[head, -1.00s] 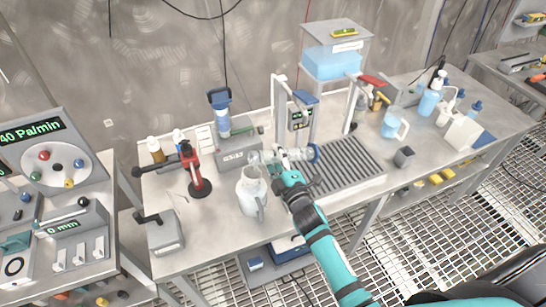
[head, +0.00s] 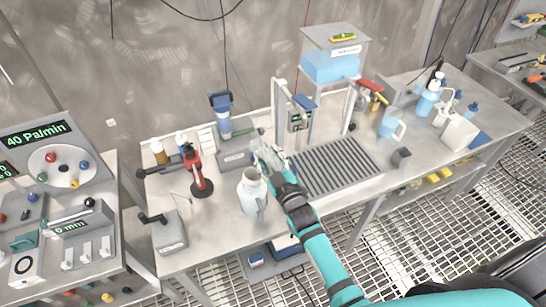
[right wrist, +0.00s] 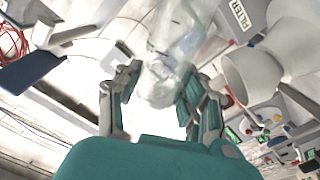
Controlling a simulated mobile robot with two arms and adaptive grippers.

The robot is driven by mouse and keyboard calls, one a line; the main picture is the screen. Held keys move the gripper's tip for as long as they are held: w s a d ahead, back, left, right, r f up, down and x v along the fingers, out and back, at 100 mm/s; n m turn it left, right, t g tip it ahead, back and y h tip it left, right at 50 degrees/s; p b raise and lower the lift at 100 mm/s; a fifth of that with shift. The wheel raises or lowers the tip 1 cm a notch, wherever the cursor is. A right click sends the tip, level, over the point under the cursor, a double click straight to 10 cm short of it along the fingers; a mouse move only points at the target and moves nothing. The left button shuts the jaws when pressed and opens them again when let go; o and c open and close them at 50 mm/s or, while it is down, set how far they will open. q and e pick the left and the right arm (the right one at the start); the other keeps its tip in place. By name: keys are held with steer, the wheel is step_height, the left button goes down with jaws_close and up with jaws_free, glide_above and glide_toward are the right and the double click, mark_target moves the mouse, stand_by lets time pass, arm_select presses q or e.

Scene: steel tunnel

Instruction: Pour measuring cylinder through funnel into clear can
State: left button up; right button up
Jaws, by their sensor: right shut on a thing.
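The pale, see-through can (head: 249,197) with a side handle stands upright on the bench in the head view. A whitish rim shows at its top, but I cannot clearly tell the funnel from the can's mouth. My right gripper (head: 274,166) is just behind and right of the can, above the bench. It is shut on the clear measuring cylinder (head: 266,154), which is tilted and partly hidden by the fingers. In the right wrist view the cylinder (right wrist: 165,85) sits between both fingers, and a pale rounded vessel (right wrist: 262,72) is close on the right. My left gripper is not in view.
A blue-tinted jug (head: 390,126) stands farther right. The bench front right of the can is clear.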

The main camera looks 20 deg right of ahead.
mark_target(265, 149)
steer(key=shift+a+r+m+p, duration=0.15)
steer(key=shift+r+m+p, duration=0.15)
steer(key=shift+r+p, duration=0.45)
steer(key=r+m+p, duration=0.1)
steer(key=a+r+p, duration=0.1)
steer(key=shift+r+m+p, duration=0.35)
steer(key=shift+r+m, duration=0.05)
steer(key=shift+a+r+m+p, duration=0.3)
steer(key=shift+r+m, duration=0.1)
steer(key=shift+r, duration=0.25)
steer(key=shift+a+r+m, duration=0.25)
steer(key=shift+r+m, duration=0.2)
steer(key=shift+r, duration=0.2)
steer(key=shift+a+r+m, duration=0.2)
steer(key=shift+r+m, duration=0.2)
steer(key=shift+r, duration=0.25)
steer(key=shift+a+r+m, duration=0.25)
steer(key=shift+r+m, duration=0.2)
steer(key=shift+r, duration=0.2)
steer(key=shift+r, duration=1.55)
